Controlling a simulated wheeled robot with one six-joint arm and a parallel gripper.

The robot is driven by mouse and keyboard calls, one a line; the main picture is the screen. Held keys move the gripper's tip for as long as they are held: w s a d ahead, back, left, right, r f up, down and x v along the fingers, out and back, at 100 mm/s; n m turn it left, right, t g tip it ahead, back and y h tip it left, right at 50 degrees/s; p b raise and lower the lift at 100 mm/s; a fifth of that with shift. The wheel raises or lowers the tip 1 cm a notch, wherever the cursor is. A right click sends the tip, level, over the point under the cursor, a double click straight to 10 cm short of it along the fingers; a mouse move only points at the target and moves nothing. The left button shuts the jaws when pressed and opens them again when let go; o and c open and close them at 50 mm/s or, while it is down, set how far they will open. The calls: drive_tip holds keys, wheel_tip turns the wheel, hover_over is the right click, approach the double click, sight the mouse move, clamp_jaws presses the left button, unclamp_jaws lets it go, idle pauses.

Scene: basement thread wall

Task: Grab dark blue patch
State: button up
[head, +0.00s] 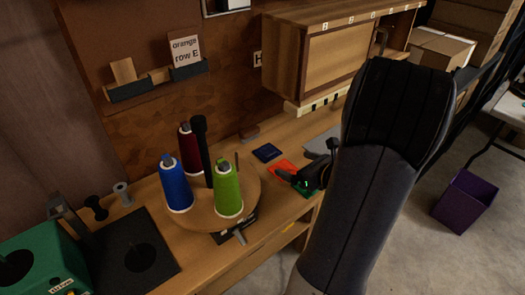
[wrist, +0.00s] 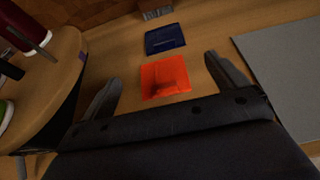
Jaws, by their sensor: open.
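The dark blue patch (head: 267,153) lies flat on the wooden bench, right of the thread turntable. In the wrist view it is a dark blue square (wrist: 165,39) beyond the fingertips. An orange-red patch (head: 285,170) lies nearer, and in the wrist view it (wrist: 165,78) sits between my open fingers. A green patch (head: 309,187) is partly hidden under my gripper in the head view. My gripper (head: 304,172) is open and empty, low over the bench on the near side of the blue patch (wrist: 161,77).
A round turntable (head: 245,192) with blue, dark red and green thread cones stands left of the patches. A grey mat (head: 322,142) lies to the right. A small block (head: 249,133) sits behind the blue patch. A wooden cabinet (head: 340,60) hangs above the bench.

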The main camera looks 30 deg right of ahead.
sight(275, 156)
drive_tip(key=x, duration=0.3)
drive_tip(key=shift+w+f, duration=0.2)
drive_tip(key=shift+w, duration=0.15)
drive_tip(key=x, duration=0.5)
drive_tip(key=shift+w+d+f+b, duration=0.15)
drive_tip(key=shift+w+d+b, duration=0.1)
drive_tip(key=shift+w+b, duration=0.1)
drive_tip(key=shift+c, duration=0.4)
drive_tip(key=c, duration=1)
drive_tip(key=shift+o, duration=0.2)
